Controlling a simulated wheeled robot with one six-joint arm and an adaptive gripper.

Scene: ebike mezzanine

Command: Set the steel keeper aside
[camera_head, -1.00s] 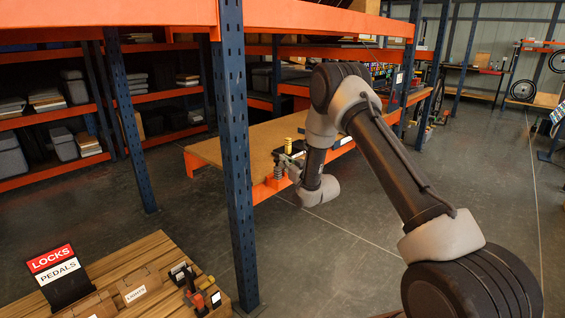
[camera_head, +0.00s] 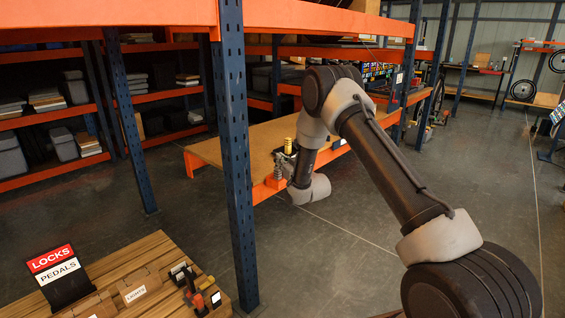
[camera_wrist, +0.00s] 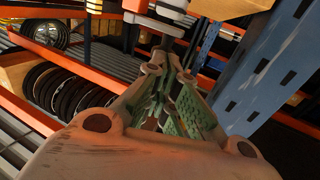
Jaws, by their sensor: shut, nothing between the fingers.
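I cannot pick out the steel keeper with certainty. In the head view a coiled, spring-like metal piece (camera_head: 278,170) stands at the front edge of the wooden-topped orange bench, and a yellow cylinder (camera_head: 288,145) stands just behind it. My gripper is at the bench edge beside them, mostly hidden by my wrist in that view. In the wrist view my gripper (camera_wrist: 170,65) is shut and empty, its green-sided fingers pointing away. A dark post with a pale block (camera_wrist: 168,18) shows beyond the fingertips; I cannot tell whether they touch.
A blue upright (camera_head: 236,160) stands left of my arm, under an orange beam (camera_head: 110,15). The bench top (camera_head: 240,140) is largely bare to the left.

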